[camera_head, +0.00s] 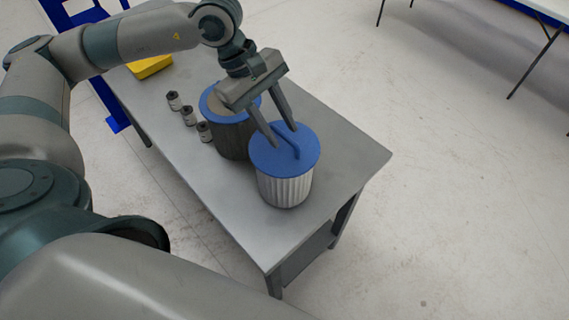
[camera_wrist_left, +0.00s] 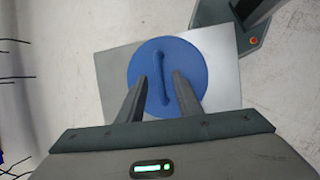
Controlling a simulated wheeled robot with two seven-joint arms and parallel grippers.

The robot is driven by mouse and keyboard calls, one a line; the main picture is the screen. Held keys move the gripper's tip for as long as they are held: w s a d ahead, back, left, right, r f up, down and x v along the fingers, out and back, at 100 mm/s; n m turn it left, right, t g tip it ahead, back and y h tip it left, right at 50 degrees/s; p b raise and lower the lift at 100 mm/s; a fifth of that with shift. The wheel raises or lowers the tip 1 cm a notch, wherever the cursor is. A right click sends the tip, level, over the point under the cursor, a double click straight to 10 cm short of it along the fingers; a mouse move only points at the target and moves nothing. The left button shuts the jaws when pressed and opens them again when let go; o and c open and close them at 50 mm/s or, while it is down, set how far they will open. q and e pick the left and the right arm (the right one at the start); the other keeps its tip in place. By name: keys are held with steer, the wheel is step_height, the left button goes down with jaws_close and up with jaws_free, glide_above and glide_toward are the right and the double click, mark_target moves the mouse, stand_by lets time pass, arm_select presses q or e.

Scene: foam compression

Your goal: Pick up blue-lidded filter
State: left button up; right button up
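The blue-lidded filter (camera_head: 285,186) stands upright on the grey table, with white pleated sides and a raised blue handle bar across its lid. In the left wrist view its round blue lid (camera_wrist_left: 182,62) fills the middle, with the handle (camera_wrist_left: 158,85) between the fingers. My left gripper (camera_head: 283,137) is open above the lid, its two fingers on either side of the handle. I cannot tell whether the fingertips touch the lid. My right gripper is not in view.
A dark cylindrical container with a blue rim (camera_head: 232,135) stands close behind the filter. Several small dark canisters (camera_head: 188,115) and a yellow item (camera_head: 150,67) are farther back on the table (camera_head: 345,152). The table's right part is clear.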

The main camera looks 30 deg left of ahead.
arm_select(q)
steer(key=shift+c, duration=0.4)
jaws_close()
steer(key=shift+r, duration=0.15)
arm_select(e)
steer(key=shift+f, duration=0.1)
arm_select(q)
steer(key=shift+r+b, duration=1)
steer(key=shift+r, duration=0.7)
steer(key=shift+d+r, duration=0.2)
steer(key=shift+r, duration=0.1)
steer(key=s+d+r+b, duration=0.4)
steer(key=s+d+r, duration=0.1)
steer(key=d, duration=0.5)
steer(key=shift+s+r, duration=0.2)
steer(key=shift+r, duration=0.7)
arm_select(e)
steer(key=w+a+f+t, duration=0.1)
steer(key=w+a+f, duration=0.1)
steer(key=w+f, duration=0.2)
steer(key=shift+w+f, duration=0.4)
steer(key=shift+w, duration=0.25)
